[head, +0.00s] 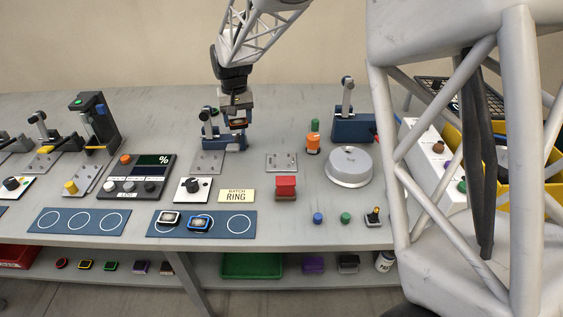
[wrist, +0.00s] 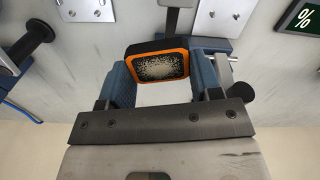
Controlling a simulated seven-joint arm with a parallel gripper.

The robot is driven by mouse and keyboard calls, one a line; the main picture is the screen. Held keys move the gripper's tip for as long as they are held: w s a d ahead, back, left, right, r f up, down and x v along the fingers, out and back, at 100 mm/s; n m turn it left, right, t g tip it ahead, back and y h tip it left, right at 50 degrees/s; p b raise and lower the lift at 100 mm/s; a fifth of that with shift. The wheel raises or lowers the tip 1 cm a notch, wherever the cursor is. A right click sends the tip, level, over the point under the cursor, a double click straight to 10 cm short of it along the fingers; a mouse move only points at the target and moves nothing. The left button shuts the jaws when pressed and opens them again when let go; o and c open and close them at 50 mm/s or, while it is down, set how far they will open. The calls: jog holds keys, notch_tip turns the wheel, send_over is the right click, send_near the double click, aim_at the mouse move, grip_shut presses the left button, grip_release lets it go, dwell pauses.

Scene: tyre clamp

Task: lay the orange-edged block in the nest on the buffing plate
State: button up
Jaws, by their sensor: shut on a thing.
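The orange-edged block (wrist: 158,66) is dark, with an orange rim and a pale speckled face. My gripper (wrist: 163,80) is shut on it, its blue fingers on either side of the block. In the head view, my gripper (head: 238,118) holds the block (head: 238,124) above the bench, by a blue toggle clamp (head: 225,143). Bare grey metal plates with small holes lie nearby, one in front of this clamp (head: 208,163) and one to its right (head: 282,162). I cannot tell which is the buffing plate, and no nest is clearly visible.
A round grey disc (head: 349,166), an orange-capped thing (head: 313,144) and a red block (head: 286,186) stand right of the gripper. A console with a % screen (head: 153,161) is left. Blue mats (head: 176,229) lie along the front. My own frame hides part of the right side.

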jog(key=s+d+f+m, duration=0.1)
jog(key=d+f+m, duration=0.1)
jog(key=d, duration=1.1)
jog(key=shift+m, duration=0.4)
jog(key=shift+f, duration=0.1)
send_over(282, 161)
jog(key=shift+w+f, duration=0.15)
jog(key=shift+f, duration=2.95)
jog(key=shift+f, duration=0.1)
jog(key=shift+f, duration=1.75)
jog(key=shift+f, duration=0.65)
jog(key=o, duration=0.9)
jog(key=shift+c, duration=0.2)
jog(key=shift+o, duration=0.6)
jog(key=shift+r, duration=0.15)
notch_tip(282, 161, up, 13)
